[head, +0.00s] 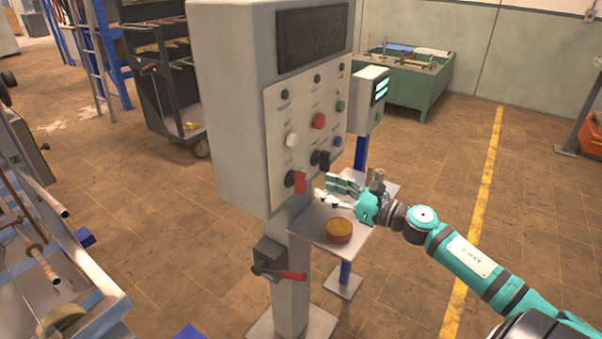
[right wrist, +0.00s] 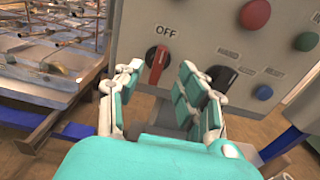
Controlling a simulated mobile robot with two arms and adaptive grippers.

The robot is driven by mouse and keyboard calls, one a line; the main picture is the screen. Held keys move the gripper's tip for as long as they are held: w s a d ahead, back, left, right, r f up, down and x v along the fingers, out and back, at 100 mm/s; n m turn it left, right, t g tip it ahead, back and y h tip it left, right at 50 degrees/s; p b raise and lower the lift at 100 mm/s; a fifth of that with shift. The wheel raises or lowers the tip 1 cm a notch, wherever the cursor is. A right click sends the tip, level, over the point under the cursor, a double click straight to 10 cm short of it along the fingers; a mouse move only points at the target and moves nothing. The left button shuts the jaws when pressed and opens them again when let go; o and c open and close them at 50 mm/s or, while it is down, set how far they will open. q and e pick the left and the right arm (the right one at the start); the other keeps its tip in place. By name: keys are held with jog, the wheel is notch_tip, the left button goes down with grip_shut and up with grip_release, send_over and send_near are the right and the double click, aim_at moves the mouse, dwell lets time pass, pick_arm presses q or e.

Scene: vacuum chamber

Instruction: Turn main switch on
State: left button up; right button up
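The control cabinet (head: 235,110) stands in the middle of the head view. A red rotary switch (head: 298,181) sits at the lower left of its panel. In the right wrist view the red switch (right wrist: 157,62) is tilted from vertical, below the label OFF. My right gripper (head: 332,193) is open and empty, close to the panel at the right of the switch in the head view. In the right wrist view my right gripper (right wrist: 160,88) has its fingers spread, with the switch showing between and beyond the tips. I cannot tell whether they touch it. My left gripper is out of view.
A black selector (head: 320,159) sits right of the red switch. Below the panel, a shelf (head: 308,222) carries a round red container (head: 339,230). A metal cart (head: 70,290) stands at the left.

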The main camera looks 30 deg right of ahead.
aim_at(306, 179)
jog(key=p+x, duration=0.2)
jog(key=x, duration=0.5)
jog(key=shift+w+d+r, duration=0.1)
jog(key=shift+w+a, duration=0.25)
jog(key=shift+w, duration=0.25)
grip_shut()
